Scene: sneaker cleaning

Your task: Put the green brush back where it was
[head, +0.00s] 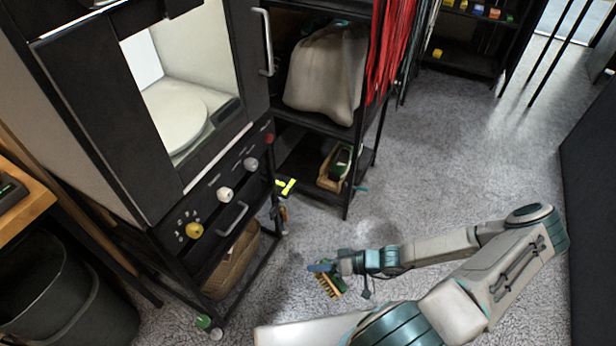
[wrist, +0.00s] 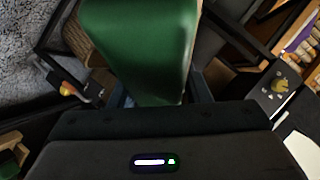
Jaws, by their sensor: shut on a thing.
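The green brush (head: 333,287) is in my gripper (head: 322,267), its tan bristles facing down and left, above the grey carpet in front of the black shelving. In the wrist view its smooth green back (wrist: 140,50) fills the upper middle, between the jaws. My gripper is shut on it; the fingers are mostly hidden in the wrist view. A wooden tray (head: 324,181) stands on the low shelf of the rack, with a dark green item (head: 342,160) in it. My gripper is apart from the tray, in front of it and lower in the head view.
A black cabinet (head: 160,235) with knobs stands at the left, a wicker basket (head: 232,262) below it. A grey bag (head: 326,75) sits on the rack shelf above the tray. Dark bins (head: 60,300) stand lower left. The carpet (head: 440,170) right of the rack is clear.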

